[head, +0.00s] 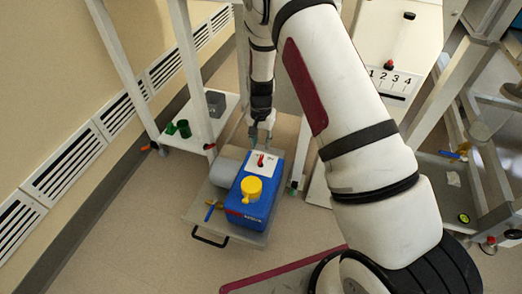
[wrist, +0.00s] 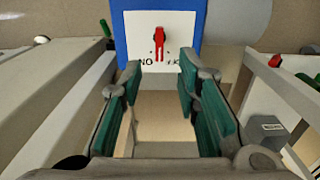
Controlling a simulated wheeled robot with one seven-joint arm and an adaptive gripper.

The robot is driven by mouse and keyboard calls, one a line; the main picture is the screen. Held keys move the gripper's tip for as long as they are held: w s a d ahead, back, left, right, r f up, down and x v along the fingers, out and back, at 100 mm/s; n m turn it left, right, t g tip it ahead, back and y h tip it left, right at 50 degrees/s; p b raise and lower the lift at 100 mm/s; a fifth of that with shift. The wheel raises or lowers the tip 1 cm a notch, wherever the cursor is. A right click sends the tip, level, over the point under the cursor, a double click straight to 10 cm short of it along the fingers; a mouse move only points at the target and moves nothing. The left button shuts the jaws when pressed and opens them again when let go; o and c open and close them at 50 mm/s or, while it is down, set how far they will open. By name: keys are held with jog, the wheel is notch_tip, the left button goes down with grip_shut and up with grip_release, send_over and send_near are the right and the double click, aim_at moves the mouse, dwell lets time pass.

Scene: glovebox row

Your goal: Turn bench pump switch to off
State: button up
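The bench pump (head: 252,195) is a blue box with a yellow cap (head: 252,188) on top and a grey cylinder beside it. Its red switch (head: 260,160) sits on a white plate (head: 267,167) at the far end of the top. In the wrist view the red switch (wrist: 160,40) stands upright in the picture on the white plate, with lettering partly readable below it. My gripper (head: 261,133) is at the far end of the pump, close to the plate. In the wrist view my gripper (wrist: 160,75) has its green-padded fingers wide apart, with nothing between them, just short of the switch.
The pump stands on a low platform with a black handle (head: 210,238). A white shelf (head: 200,125) at left holds green cups (head: 178,128) and a grey box (head: 215,103). A white panel numbered 1 to 4 (head: 390,80) stands at right. Floor is clear at front left.

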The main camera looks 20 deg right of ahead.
jog(key=shift+r, duration=1.85)
